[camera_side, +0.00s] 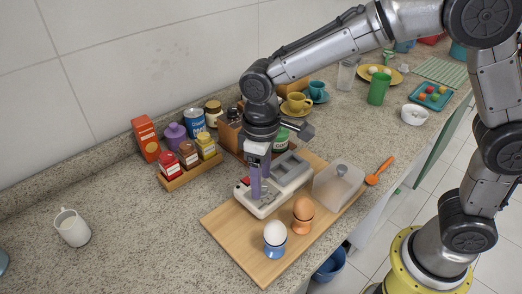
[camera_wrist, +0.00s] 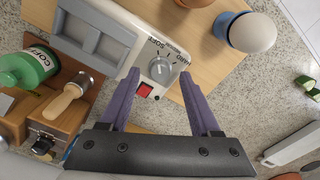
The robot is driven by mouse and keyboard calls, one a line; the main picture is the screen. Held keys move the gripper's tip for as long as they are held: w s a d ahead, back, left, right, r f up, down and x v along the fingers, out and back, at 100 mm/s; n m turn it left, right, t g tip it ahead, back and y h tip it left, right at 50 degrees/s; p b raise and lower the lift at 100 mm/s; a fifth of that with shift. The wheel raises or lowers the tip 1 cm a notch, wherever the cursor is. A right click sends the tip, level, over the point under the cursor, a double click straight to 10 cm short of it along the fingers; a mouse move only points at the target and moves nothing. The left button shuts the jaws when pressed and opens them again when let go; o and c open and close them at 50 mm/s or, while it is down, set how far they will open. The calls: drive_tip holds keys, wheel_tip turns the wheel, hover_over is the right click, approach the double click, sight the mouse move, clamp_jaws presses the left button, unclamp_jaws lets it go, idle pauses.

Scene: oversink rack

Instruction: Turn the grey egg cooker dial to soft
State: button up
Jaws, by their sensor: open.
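The egg cooker (camera_side: 290,172) is a pale box with grey recesses on top, standing on a wooden board; its end panel also shows in the wrist view (camera_wrist: 115,15). The grey dial (camera_wrist: 162,70) is on that panel, with printed labels around it, SOFT at its upper left and HARD at its right. I cannot tell exactly where its pointer aims. A red switch (camera_wrist: 144,90) is beside it. My gripper (camera_wrist: 159,74) is open, its purple fingers on either side of the dial in the picture; contact is unclear.
On the board (camera_side: 235,225) stand a white egg in a blue cup (camera_side: 275,252) and a brown egg in an orange cup (camera_side: 303,225). A jar rack (camera_side: 190,175) and a wooden box with a green bottle (camera_wrist: 28,68) are close by.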

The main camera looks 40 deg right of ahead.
wheel_tip(320, 180, up, 12)
drive_tip(key=shift+r, duration=0.2)
idle(0.4)
drive_tip(key=s+d+r+m+t, duration=0.3)
drive_tip(key=s+d+r, duration=0.3)
drive_tip(key=s+d, duration=0.45)
drive_tip(key=s+d+f+m+t, duration=0.2)
drive_tip(key=s+d+f, duration=0.4)
drive_tip(key=s+f, duration=0.2)
drive_tip(key=shift+d+f+m+t, duration=0.2)
drive_tip(key=shift+d+m+t, duration=0.1)
